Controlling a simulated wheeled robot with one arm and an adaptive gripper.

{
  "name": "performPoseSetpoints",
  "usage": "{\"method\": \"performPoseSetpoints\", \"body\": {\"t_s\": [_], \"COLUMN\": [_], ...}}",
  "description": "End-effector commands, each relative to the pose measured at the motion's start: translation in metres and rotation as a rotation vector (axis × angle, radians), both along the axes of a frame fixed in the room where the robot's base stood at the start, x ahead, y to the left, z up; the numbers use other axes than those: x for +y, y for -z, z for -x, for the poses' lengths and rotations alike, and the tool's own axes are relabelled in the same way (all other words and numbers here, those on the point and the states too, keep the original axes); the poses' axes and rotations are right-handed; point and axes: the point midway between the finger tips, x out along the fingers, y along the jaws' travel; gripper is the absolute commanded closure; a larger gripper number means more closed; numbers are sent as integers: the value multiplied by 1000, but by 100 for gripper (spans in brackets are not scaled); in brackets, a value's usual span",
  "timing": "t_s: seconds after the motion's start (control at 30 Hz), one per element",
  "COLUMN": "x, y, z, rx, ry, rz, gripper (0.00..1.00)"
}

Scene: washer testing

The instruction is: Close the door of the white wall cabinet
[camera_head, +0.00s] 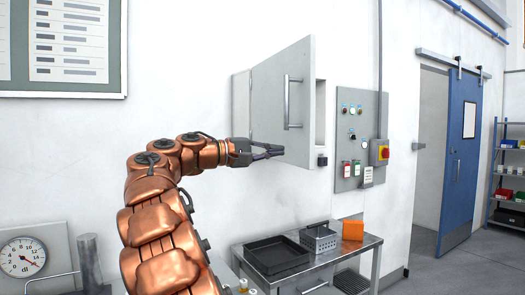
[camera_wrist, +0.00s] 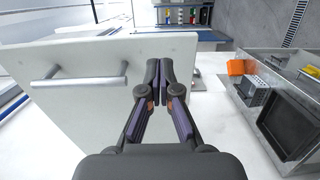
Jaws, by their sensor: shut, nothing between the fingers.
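The white wall cabinet (camera_head: 321,112) hangs on the wall with its door (camera_head: 268,95) standing open. The door is swung out from its left side, and its free edge is at the right. A vertical bar handle (camera_head: 291,103) is on the outer face near that edge. My gripper (camera_head: 279,151) is shut and empty, in front of the lower part of the door, below the handle. In the wrist view the fingertips (camera_wrist: 165,66) overlap the door face (camera_wrist: 85,105) near one edge, apart from the handle (camera_wrist: 78,73). I cannot tell whether they touch the door. The door hides most of the interior.
A control panel (camera_head: 347,112) with buttons is mounted right of the cabinet. Below stands a metal table (camera_head: 330,262) with a black tray (camera_head: 277,252), a grey basket (camera_head: 318,239) and an orange box (camera_head: 353,230). A blue door (camera_head: 462,150) is farther right.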

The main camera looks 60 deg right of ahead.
Motion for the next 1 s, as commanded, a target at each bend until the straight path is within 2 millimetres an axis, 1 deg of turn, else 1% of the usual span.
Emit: {"method": "performPoseSetpoints", "body": {"t_s": [0.03,0.2,0.4,0.5,0.67,1.0], "x": [-7,-30,-51,-58,-62,-62], "y": [-1,-2,-1,-1,0,0], "z": [6,25,42,47,50,50], "rx": [0,-3,-2,-1,-1,-1], "ry": [3,1,2,1,-1,-2], "rz": [-1,0,-2,-2,-1,0], "gripper": [100,100,100,100,100,100]}}
